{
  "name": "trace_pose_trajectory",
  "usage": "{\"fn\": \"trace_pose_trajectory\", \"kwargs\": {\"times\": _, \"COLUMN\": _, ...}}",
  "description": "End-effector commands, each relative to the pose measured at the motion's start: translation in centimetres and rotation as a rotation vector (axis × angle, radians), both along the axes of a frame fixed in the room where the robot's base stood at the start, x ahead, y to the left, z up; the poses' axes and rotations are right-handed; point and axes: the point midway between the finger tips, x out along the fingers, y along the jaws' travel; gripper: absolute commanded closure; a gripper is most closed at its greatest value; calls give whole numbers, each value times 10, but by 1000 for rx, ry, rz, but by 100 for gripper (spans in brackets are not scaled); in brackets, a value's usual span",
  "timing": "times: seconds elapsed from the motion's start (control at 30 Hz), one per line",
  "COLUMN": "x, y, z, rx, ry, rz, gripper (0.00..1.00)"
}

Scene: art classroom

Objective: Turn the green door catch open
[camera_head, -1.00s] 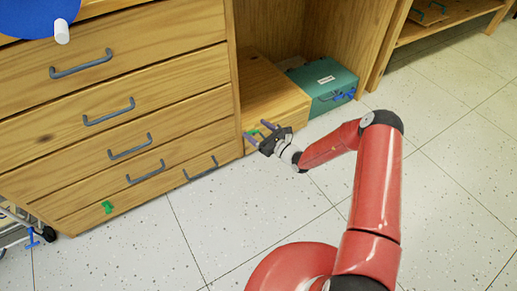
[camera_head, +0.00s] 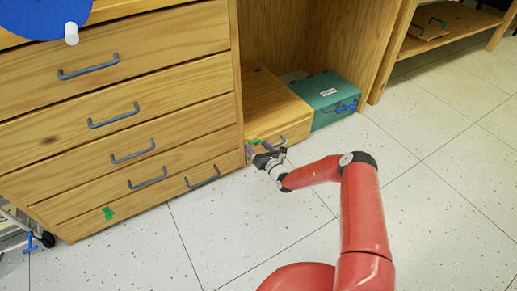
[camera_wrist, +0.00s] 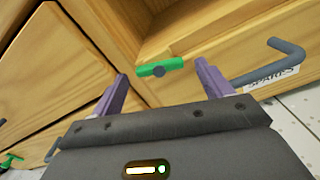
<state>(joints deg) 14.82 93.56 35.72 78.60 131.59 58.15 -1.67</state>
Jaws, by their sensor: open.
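The catch (camera_head: 254,141) also shows in the head view, just above my fingers. My gripper (camera_head: 257,149) is open and empty at the box front. In the wrist view the purple fingers of my gripper (camera_wrist: 161,72) stand either side of the catch, with gaps showing at both ends. I cannot tell how far the tips are from the wood. A second green catch (camera_head: 108,213) is at the cabinet's lower left.
A grey handle (camera_wrist: 287,55) and a partly hidden white label (camera_wrist: 272,76) are right of the catch. A teal case (camera_head: 327,97) with a blue latch stands right of the box. A drawer cabinet (camera_head: 120,60) is on the left. The tiled floor (camera_head: 215,240) is clear.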

Motion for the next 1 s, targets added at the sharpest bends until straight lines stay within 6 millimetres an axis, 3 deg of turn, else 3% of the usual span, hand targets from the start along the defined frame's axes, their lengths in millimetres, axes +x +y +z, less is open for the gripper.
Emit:
{"fn": "trace_pose_trajectory", "kwargs": {"times": 0.23, "x": 1, "y": 1, "z": 0, "rx": -1, "ry": 1, "rz": 0, "gripper": 22}}
{"fn": "trace_pose_trajectory", "kwargs": {"times": 0.57, "x": 1, "y": 0, "z": 0, "rx": -1, "ry": 0, "rz": 0, "gripper": 65}}
{"fn": "trace_pose_trajectory", "kwargs": {"times": 1.0, "x": 1, "y": 0, "z": 1, "rx": -241, "ry": -162, "rz": 1, "gripper": 66}}
